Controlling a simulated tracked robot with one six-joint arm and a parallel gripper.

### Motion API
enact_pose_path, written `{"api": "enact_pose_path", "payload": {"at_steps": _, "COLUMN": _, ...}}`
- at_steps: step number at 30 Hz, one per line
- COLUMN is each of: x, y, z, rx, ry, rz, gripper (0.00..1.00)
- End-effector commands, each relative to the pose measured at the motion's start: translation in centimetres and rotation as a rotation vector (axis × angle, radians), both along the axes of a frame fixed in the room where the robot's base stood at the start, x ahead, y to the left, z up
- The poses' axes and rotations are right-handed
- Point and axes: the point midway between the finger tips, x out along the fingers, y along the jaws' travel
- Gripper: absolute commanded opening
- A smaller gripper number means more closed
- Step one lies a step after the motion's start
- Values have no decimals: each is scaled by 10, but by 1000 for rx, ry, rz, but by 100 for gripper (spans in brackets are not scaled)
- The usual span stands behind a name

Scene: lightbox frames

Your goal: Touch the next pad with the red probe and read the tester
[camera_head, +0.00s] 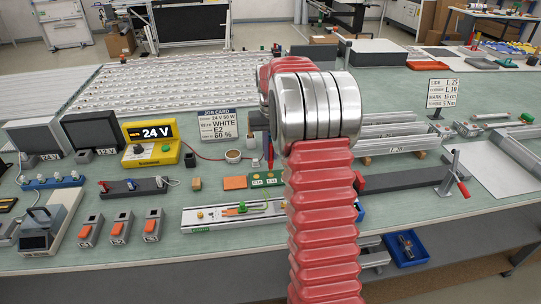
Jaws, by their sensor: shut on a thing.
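The yellow tester (152,143) stands left of centre, and its display reads 24 V. A red lead runs from it to the right, towards a small round pot. The red probe (270,153) is upright, its tip pointing down at the green board (264,180) with small pale pads. I cannot tell whether the tip touches a pad or hovers over it. My gripper (261,128) shows only in part, shut around the top of the probe; my red and silver arm hides the rest of it and the area right of the board.
An orange square block (235,183) lies left of the board. A job card (217,126) stands behind, reading 24 V 50 W, WHITE, E2, 60 %. A rail (232,215) with small parts lies in front. Several orange-buttoned switches (121,228) stand front left. A blue tray (407,248) sits front right.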

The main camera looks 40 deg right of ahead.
Motion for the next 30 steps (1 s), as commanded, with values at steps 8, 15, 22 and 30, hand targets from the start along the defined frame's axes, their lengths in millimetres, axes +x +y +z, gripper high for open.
{"api": "enact_pose_path", "payload": {"at_steps": 8, "x": 0, "y": 0, "z": 17, "rx": -1, "ry": -3, "rz": 0, "gripper": 0}}
{"api": "enact_pose_path", "payload": {"at_steps": 15, "x": 1, "y": 0, "z": 30, "rx": -1, "ry": -3, "rz": 0, "gripper": 0}}
{"api": "enact_pose_path", "payload": {"at_steps": 22, "x": 0, "y": 0, "z": 39, "rx": 0, "ry": -1, "rz": 0, "gripper": 0}}
{"api": "enact_pose_path", "payload": {"at_steps": 30, "x": 0, "y": 0, "z": 39, "rx": 0, "ry": -1, "rz": 0, "gripper": 0}}
